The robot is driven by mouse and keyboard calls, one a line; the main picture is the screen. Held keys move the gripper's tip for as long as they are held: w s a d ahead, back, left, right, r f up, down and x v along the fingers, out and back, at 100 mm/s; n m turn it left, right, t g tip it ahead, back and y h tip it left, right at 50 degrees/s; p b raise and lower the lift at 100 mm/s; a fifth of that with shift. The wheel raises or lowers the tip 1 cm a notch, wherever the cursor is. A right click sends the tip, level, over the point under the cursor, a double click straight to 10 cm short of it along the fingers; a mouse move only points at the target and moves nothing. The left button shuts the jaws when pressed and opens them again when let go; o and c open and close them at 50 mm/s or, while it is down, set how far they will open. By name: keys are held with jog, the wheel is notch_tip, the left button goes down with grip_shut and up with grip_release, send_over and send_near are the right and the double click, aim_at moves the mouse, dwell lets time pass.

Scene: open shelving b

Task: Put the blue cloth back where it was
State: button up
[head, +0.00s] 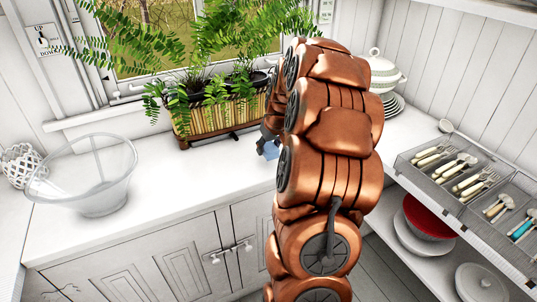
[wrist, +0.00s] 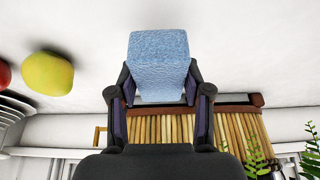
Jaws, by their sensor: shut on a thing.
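The blue cloth (wrist: 158,50) is a light blue, textured, folded-looking block between the fingers of my gripper (wrist: 159,84) in the wrist view. My gripper is shut on it. In the head view only a small blue corner of the cloth (head: 271,151) shows, beside my arm and over the white counter (head: 190,178), just in front of the planter. My gripper (head: 268,134) is mostly hidden there by my copper-coloured arm. I cannot tell whether the cloth touches the counter.
A slatted wooden planter (head: 218,118) with ferns stands close behind my gripper. A clear glass bowl (head: 95,190) is at left. A yellow-green fruit (wrist: 47,73) and a red fruit (wrist: 4,73) lie near the gripper. Cutlery trays (head: 455,172) are at right. The counter between bowl and gripper is clear.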

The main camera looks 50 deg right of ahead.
jog(key=shift+w+d+f+p, duration=0.15)
jog(key=shift+f+p, duration=0.25)
jog(key=shift+f, duration=1.35)
jog(key=shift+f, duration=0.2)
jog(key=o, duration=1.2)
jog(key=shift+r, duration=0.1)
